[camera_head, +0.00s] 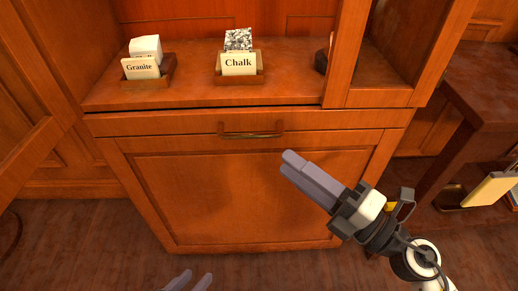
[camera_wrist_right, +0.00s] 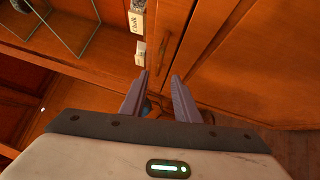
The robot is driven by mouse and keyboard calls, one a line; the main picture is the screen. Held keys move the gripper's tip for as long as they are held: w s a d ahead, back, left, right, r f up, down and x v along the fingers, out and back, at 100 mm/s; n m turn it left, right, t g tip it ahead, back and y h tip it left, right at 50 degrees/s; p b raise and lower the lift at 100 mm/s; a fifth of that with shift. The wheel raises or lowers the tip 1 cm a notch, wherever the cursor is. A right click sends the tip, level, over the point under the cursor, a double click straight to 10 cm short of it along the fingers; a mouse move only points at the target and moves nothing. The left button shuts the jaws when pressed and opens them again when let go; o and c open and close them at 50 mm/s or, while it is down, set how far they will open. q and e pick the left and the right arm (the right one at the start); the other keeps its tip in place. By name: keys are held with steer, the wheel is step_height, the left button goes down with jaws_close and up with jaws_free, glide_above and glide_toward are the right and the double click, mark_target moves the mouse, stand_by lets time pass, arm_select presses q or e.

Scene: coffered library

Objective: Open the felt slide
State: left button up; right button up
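The slide (camera_head: 180,124) is a narrow wooden front under the cabinet's shelf, flush with the cabinet, so it looks shut. Its brass bar handle (camera_head: 251,134) sits at the middle between two wooden mounts. No felt shows. My right gripper (camera_head: 287,163) is in front of the lower panel, below and right of the handle in the head view, apart from it. In the right wrist view its two fingers (camera_wrist_right: 159,75) are spread with nothing between them. My left gripper (camera_head: 197,276) shows only its fingertips at the bottom edge, apart and empty.
On the shelf (camera_head: 190,92) above stand a holder labelled Granite (camera_head: 141,69), one labelled Chalk (camera_head: 239,64), and a dark object partly hidden by the upright (camera_head: 345,60). A wooden table (camera_head: 475,85) stands at the right. An open door leaf (camera_head: 25,150) is at the left.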

steer(key=p+x, duration=0.1)
steer(key=x, duration=0.8)
steer(key=shift+w+r, duration=0.1)
steer(key=shift+w, duration=0.1)
jaws_close()
